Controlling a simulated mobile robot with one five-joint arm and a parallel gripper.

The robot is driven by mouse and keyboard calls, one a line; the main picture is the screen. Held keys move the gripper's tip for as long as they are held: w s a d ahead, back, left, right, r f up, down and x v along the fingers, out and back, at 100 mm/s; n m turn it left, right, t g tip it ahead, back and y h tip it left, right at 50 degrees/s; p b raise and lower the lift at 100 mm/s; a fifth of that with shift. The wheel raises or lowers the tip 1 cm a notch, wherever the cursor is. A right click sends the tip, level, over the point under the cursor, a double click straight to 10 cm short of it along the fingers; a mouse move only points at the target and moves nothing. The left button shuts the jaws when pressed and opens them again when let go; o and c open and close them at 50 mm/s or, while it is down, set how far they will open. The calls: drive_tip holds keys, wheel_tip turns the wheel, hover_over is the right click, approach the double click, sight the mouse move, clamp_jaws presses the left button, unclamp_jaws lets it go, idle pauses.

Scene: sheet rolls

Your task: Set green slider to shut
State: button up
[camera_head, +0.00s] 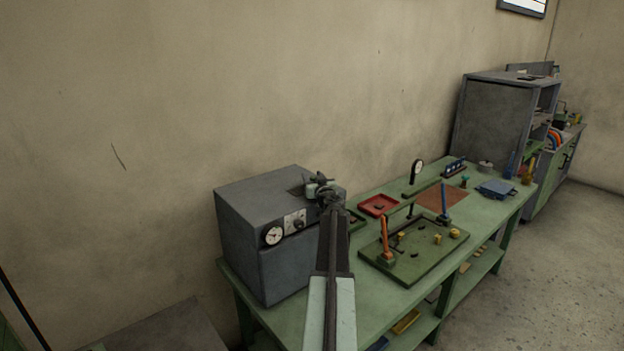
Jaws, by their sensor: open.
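My arm (332,290) reaches up from the bottom middle, and my gripper (321,184) is at its far end. The gripper is small and dark against the grey box (262,203), in front of or over its right top edge; I cannot tell if they touch. I see nothing held in it. The box has a round dial (273,236), a small light panel and a dark recess in its top. I cannot make out a green slider with certainty; it may be behind my gripper or too small to tell.
Behind are a red tray (378,205), a brown mat (443,195) and a standing gauge (416,172). Open floor lies at the right.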

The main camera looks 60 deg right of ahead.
clamp_jaws()
idle(1.4)
